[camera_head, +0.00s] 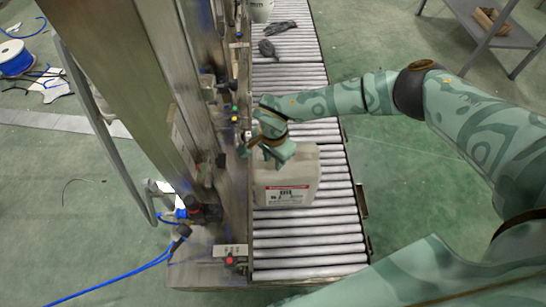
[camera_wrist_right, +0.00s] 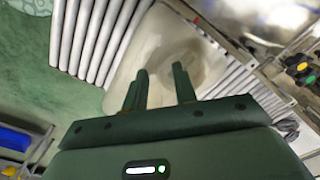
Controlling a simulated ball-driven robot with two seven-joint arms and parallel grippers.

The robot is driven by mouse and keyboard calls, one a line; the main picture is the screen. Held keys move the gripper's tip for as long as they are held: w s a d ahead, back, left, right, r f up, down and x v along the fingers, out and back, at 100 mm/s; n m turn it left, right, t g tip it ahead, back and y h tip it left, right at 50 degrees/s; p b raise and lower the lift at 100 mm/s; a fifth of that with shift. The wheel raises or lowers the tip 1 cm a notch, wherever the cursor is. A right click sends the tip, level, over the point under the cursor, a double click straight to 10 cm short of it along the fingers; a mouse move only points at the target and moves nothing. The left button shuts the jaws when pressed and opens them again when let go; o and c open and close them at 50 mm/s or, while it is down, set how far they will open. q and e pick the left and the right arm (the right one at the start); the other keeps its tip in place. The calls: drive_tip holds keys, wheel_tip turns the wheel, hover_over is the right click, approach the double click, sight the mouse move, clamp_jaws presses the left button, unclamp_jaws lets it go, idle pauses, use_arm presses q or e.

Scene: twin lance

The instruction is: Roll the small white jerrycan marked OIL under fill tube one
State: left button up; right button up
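A small whitish jerrycan (camera_head: 288,180) stands on the roller conveyor (camera_head: 308,246), with a red-and-white label facing the near end. The label's print is too small to read surely. My right gripper (camera_head: 262,150) is at the can's top, on the far side. In the right wrist view, the two fingers (camera_wrist_right: 161,72) are apart and point at the pale can (camera_wrist_right: 178,48); I see nothing clamped between them. Whether they touch the can is unclear. My left gripper is not in view. I cannot pick out fill tube one.
A tall metal machine frame (camera_head: 135,75) borders the conveyor on the left. Dark rags (camera_head: 280,27) lie on the far rollers, and another white container (camera_head: 260,10) shows at the top edge. Rollers near the front are clear. A grey table (camera_head: 490,25) stands at the right.

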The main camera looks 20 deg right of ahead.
use_arm(q)
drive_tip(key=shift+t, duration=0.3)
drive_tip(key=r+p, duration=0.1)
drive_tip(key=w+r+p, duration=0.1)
drive_tip(key=p, duration=0.1)
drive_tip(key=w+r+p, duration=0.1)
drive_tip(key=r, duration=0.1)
drive_tip(key=shift+p, duration=0.35)
use_arm(e)
wheel_tip(320, 180, up, 12)
